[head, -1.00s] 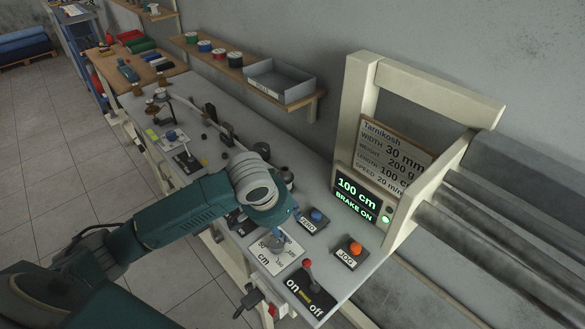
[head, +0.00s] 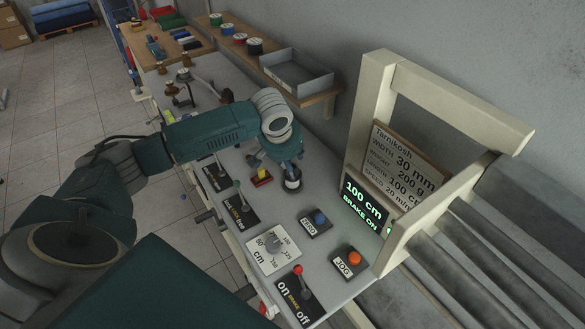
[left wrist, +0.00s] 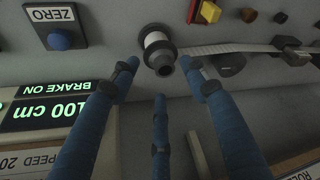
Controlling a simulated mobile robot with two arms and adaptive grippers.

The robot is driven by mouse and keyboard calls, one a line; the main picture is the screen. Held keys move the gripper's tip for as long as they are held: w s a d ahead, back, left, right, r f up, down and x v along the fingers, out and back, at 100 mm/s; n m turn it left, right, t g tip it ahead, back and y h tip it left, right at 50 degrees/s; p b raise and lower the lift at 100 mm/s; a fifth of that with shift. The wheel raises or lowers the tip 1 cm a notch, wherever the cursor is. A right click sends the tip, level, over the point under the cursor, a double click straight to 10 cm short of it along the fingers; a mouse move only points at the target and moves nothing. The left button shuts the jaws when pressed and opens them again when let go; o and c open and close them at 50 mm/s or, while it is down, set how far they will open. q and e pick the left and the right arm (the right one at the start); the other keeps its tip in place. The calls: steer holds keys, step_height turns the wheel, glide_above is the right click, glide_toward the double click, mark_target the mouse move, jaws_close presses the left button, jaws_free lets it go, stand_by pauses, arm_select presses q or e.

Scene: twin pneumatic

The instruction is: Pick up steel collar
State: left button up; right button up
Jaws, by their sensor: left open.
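A short upright cylinder with dark rims and a pale band, which looks like the steel collar (head: 292,184), stands on the grey bench behind the ZERO button. It also shows in the left wrist view as a banded cylinder (left wrist: 157,42) at top centre. I cannot tell whether the collar is the whole piece or one part of it. My left gripper (head: 280,164) is just above it and partly hides its top. In the left wrist view the blue fingers of my left gripper (left wrist: 162,72) are spread, with the cylinder beyond their tips and nothing held. My right gripper is not in view.
The ZERO button (head: 317,218), JOG button (head: 350,261), cm dial (head: 274,247) and red-knobbed lever (head: 298,290) stand in front. A green-knobbed lever (head: 239,198) and a small red-yellow block (head: 262,178) are to the left. The display frame (head: 375,100) rises at right. A pale strap (left wrist: 250,46) lies beside the cylinder.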

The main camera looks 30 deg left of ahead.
arm_select(q)
steer(key=p+x, duration=0.1)
steer(key=x, duration=0.2)
steer(key=shift+w+a+f+p, duration=0.2)
steer(key=shift+w+f+p, duration=0.05)
steer(key=shift+w+p, duration=0.05)
steer(key=shift+w+a+f, duration=0.1)
steer(key=shift+w+f, duration=0.05)
steer(key=shift+f, duration=0.3)
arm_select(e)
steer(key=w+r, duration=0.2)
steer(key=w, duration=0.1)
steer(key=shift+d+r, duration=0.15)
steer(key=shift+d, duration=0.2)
arm_select(q)
jaws_close()
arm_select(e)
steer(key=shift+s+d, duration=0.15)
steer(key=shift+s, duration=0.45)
arm_select(q)
steer(key=shift+r, duration=0.15)
